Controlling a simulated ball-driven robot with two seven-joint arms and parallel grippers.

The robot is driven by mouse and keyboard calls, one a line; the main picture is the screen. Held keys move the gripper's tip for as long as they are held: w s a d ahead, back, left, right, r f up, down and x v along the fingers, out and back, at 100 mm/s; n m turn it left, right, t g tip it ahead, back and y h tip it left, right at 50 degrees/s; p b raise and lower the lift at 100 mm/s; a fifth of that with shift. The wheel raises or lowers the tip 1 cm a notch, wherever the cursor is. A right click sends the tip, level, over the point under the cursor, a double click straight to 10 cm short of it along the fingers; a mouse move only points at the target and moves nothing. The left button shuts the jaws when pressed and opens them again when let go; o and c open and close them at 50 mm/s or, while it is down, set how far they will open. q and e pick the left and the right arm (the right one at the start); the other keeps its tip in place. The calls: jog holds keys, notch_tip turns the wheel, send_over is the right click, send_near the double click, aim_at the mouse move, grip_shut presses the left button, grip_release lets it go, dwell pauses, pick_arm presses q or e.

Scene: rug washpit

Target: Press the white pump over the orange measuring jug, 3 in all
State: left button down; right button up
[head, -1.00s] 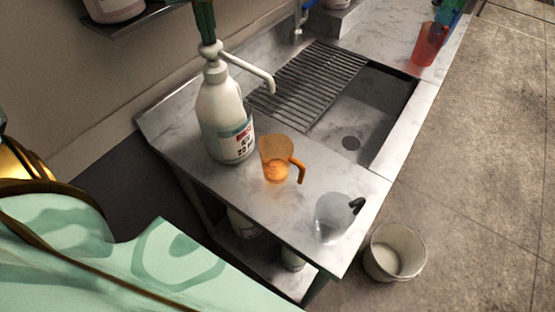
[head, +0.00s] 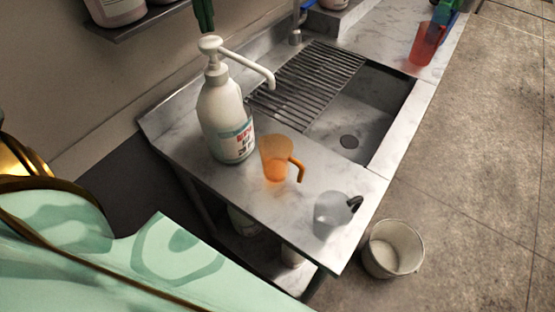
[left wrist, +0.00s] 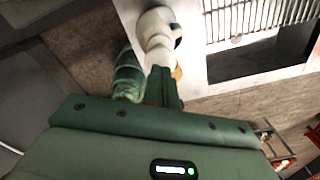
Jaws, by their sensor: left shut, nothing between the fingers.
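The white pump (head: 210,46) tops a white bottle (head: 224,108) with a teal and red label, upright on the counter. Its spout slants right, its tip above and beyond the orange measuring jug (head: 277,158) in the picture. The jug stands upright beside the bottle, with a deeper orange band low inside; I cannot tell whether that is liquid. My left gripper (head: 205,28) is shut and empty, its fingertips just above the pump head; I cannot tell if they touch. In the left wrist view its green fingers (left wrist: 164,80) point at the white bottle. My right gripper is not seen.
A clear jug (head: 331,214) with a dark handle stands near the counter's front corner. A sink (head: 362,115) with a drain rack (head: 308,75) lies behind. A red cup (head: 425,45) stands far right. A white bucket (head: 393,250) is on the floor.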

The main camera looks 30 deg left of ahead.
pick_arm(q)
notch_tip(320, 180, up, 6)
jog(key=p, duration=0.3)
dwell(0.4)
